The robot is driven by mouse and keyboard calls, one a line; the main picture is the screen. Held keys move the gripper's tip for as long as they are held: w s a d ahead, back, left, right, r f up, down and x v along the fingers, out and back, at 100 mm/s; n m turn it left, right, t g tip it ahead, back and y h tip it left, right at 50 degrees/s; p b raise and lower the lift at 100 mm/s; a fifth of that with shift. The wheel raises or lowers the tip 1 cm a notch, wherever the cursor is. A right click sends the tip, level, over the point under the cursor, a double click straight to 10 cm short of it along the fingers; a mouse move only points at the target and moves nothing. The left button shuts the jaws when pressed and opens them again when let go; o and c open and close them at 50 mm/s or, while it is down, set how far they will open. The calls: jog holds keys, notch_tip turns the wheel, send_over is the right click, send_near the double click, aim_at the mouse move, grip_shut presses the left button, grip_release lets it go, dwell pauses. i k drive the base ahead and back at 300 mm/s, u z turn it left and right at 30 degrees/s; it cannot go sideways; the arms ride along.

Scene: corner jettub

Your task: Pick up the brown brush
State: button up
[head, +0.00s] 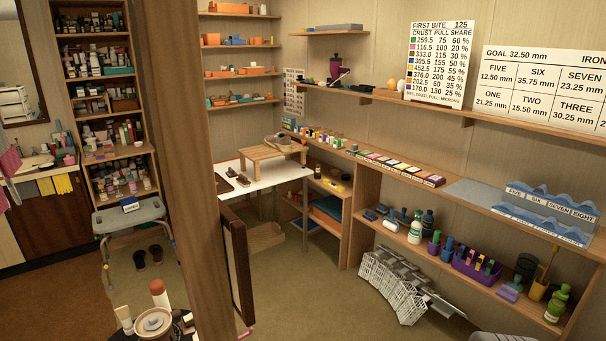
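Two small dark brown pieces lie on the white-topped table (278,176) near its left front edge. One dark brown piece (231,171) is further left, and the other brown piece (243,181) is just beside it. They look like brushes, but they are too small to tell which is the brown brush. Nothing is seen touching them from above. My gripper is not in view.
A low wooden stand (259,153) with items on it occupies the table's back. A wooden post (188,130) and dark upright panel (238,262) stand in front at left. White baskets (385,285) lean below the right shelves. Carpet (300,290) before the table looks clear.

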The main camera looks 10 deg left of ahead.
aim_at(241, 179)
jog(key=z, duration=0.4)
jog(key=i, duration=1.95)
jog(key=u, duration=1.15)
jog(key=i, duration=0.8)
jog(key=u, duration=1.15)
jog(key=i, duration=0.8)
jog(key=u, duration=0.45)
jog(key=i, duration=1.7)
jog(key=z, duration=0.1)
